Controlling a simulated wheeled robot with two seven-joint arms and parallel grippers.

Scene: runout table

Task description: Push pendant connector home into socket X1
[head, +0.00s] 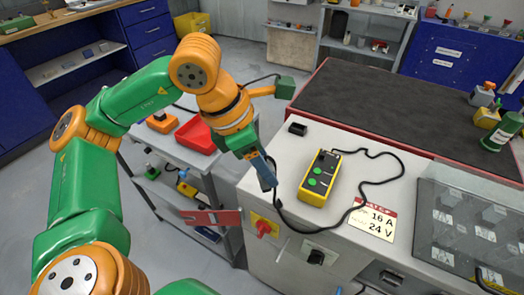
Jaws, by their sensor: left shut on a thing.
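My left gripper (264,168) reaches down over the left edge of the grey cabinet top. It is shut on a dark connector (269,184), mostly hidden by the fingers and small in view. A black cable (282,217) runs from there along the cabinet's front edge and loops right, back to the pendant. The yellow pendant (315,192), with green buttons, lies on the cabinet top just right of the gripper. No X1 marking is readable, so I cannot tell which fitting is the socket. My right gripper is not in view.
A small black block (297,128) sits at the cabinet top's back left. A sign reading 16 A 24 V (373,220) lies right of the pendant. A red switch (264,229) and a black knob (316,257) project from the front. A clear-covered panel (470,215) stands right.

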